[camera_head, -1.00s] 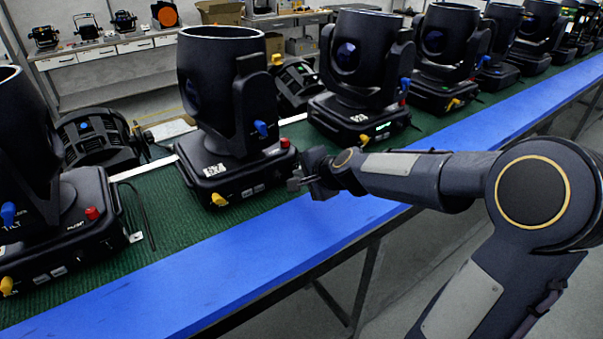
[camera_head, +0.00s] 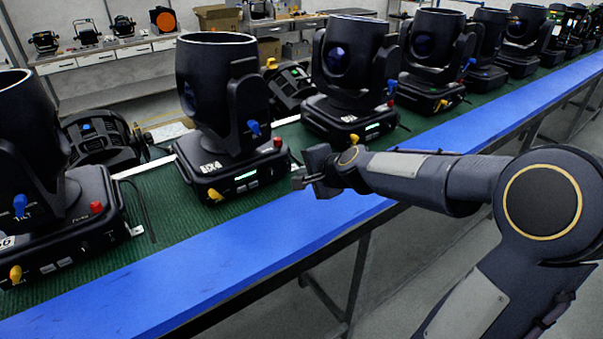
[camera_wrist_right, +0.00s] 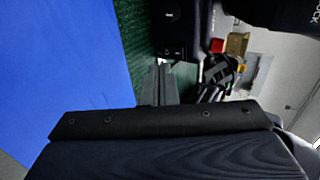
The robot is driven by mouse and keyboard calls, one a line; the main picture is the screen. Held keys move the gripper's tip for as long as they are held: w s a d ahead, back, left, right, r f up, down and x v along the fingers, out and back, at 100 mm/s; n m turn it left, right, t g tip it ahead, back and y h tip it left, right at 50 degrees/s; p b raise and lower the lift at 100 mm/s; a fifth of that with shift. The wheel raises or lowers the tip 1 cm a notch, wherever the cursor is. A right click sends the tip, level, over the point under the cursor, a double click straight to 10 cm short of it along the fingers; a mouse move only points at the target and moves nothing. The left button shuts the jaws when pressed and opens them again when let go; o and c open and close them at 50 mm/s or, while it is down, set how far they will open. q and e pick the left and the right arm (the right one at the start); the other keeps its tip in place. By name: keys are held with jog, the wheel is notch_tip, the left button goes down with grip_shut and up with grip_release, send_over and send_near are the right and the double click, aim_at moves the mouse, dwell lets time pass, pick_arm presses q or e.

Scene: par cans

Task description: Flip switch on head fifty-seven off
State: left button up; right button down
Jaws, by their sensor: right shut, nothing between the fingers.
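The black moving head (camera_head: 225,110) nearest my right gripper stands on the green bench top. A white label (camera_head: 211,166) is on its base, too small to read surely. A green-lit panel (camera_head: 246,176) shows on the base front, between a yellow knob and a red knob. My right gripper (camera_head: 299,182) is shut and empty, just right of this base, over the bench's front edge. In the right wrist view its fingertips (camera_wrist_right: 158,70) point at a black base end with a small dark rocker switch (camera_wrist_right: 174,51), with a slight gap. My left gripper is out of view.
More moving heads line the bench: one at left (camera_head: 25,150), one to the right (camera_head: 350,70), several beyond. A blue strip (camera_head: 220,250) runs along the bench front and is clear. A black lamp (camera_head: 98,135) lies behind. A cable hangs near the left head.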

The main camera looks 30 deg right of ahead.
jog(key=shift+s+d+r, duration=0.1)
jog(key=shift+s+r, duration=0.45)
jog(key=shift+r, duration=0.15)
jog(key=shift+s+r+p, duration=0.15)
jog(key=shift+r+p, duration=0.05)
jog(key=shift+p, duration=0.15)
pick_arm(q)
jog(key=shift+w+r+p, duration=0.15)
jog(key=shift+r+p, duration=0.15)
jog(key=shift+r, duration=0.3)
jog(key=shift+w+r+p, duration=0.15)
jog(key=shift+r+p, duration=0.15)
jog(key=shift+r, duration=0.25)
pick_arm(e)
jog(key=v, duration=0.6)
jog(key=shift+s+r, duration=0.25)
jog(key=shift+s, duration=0.05)
